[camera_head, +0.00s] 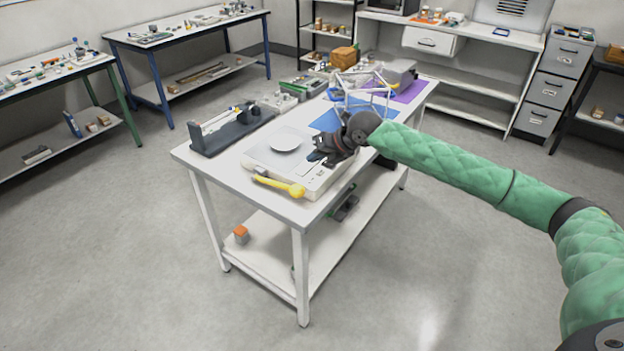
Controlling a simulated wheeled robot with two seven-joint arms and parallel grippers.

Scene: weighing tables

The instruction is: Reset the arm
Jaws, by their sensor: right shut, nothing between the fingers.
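My right arm, in a green quilted sleeve, reaches in from the right. Its dark gripper (317,160) is shut and empty, above the right part of a white weighing scale (262,160). The scale has a round pale plate (286,139) with nothing visible on it. A yellow tool with a round end (280,187) lies at the scale's front edge. My left gripper is not in view.
The white table (300,212) also bears a dark grey stand (228,130), blue and purple mats (409,92), a wire rack and a brown block (343,57). An orange-topped block (241,234) is on its lower shelf. The floor in front is clear.

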